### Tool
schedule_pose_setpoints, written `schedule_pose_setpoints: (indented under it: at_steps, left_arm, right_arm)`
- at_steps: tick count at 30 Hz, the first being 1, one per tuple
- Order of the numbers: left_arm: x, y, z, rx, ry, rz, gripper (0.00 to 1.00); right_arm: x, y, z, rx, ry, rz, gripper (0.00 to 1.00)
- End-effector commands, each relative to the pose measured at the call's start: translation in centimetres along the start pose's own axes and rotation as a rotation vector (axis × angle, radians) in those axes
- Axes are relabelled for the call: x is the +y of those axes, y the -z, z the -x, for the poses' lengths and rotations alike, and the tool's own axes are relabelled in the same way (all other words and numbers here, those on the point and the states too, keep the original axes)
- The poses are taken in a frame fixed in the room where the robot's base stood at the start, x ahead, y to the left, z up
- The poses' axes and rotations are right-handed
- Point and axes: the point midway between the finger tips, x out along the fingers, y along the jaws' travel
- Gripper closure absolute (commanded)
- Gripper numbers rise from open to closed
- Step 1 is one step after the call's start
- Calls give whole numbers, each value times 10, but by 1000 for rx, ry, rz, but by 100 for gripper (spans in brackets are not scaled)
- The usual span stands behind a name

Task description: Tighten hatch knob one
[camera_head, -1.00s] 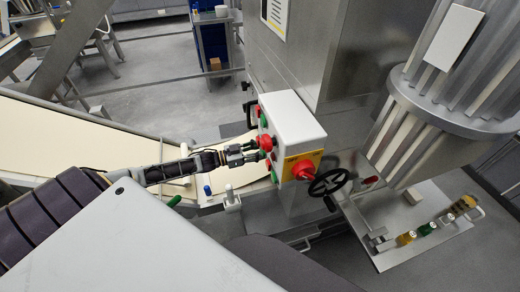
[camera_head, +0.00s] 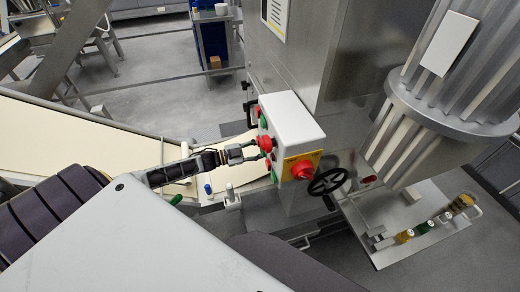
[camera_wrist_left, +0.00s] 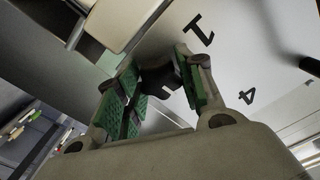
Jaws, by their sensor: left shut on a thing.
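My left gripper (camera_head: 262,149) reaches in from the left, beside the red and green buttons of the control box in the head view. In the left wrist view its green-padded fingers (camera_wrist_left: 160,90) are shut on a dark knob (camera_wrist_left: 158,78), which lies between them next to the printed "1" on a pale panel (camera_wrist_left: 240,45). The fingers partly cover the knob. I cannot make out this knob in the head view. My right gripper is not in view.
The white control box (camera_head: 291,118) carries a big red button (camera_head: 303,170) on a yellow plate. A black handwheel (camera_head: 327,181) stands right of it. A printed "4" (camera_wrist_left: 247,97) and another dark knob (camera_wrist_left: 310,66) show on the panel. A pale conveyor belt (camera_head: 80,135) lies left.

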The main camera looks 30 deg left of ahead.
Motion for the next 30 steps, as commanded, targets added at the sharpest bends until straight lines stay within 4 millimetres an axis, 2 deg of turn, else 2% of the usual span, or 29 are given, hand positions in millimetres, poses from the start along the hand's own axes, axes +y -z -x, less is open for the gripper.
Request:
schedule_pose_setpoints:
  at_steps: [5, 6, 11, 23, 30]
  left_arm:
    - [0, 0, 0, 0, 0, 1, 86]
    - [0, 0, 0, 0, 0, 1, 58]
    - [0, 0, 0, 0, 0, 1, 40]
    - [0, 0, 1, 0, 0, 1, 40]
    - [1, -1, 9, -2, -2, 2, 40]
  right_arm:
    - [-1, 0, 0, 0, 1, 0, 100]
    - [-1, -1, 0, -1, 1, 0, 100]
    - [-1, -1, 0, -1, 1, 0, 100]
    - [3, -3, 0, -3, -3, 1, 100]
    - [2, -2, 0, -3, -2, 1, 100]
